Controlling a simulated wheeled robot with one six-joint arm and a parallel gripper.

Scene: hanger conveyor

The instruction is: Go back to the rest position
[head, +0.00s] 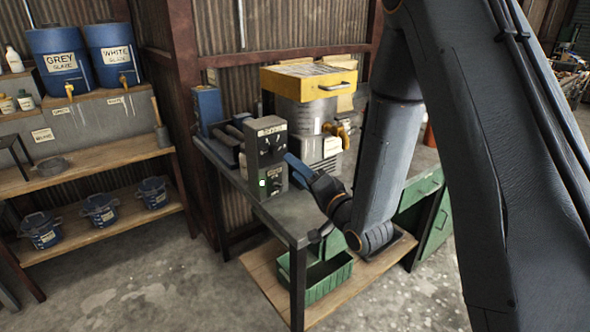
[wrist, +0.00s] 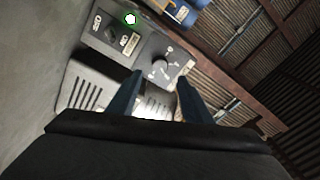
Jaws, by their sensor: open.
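My gripper (head: 296,168) is in front of the grey control box (head: 266,150) on the dark workbench, near its right side in the head view. In the wrist view, the two blue fingers of my gripper (wrist: 156,92) stand apart with nothing held between them. The control box shows there too, beyond the fingertips, with a round knob (wrist: 160,68), a dark switch and a lit green lamp (wrist: 130,19). I cannot tell whether the fingers touch the box. My arm covers part of the bench at the right.
A yellow-topped metal unit (head: 310,82) stands behind the control box. A green crate (head: 328,281) sits on the lower wooden shelf. At left are shelves (head: 100,157) with glaze barrels (head: 60,62) and blue buckets (head: 101,210). The concrete floor (head: 160,280) in front is clear.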

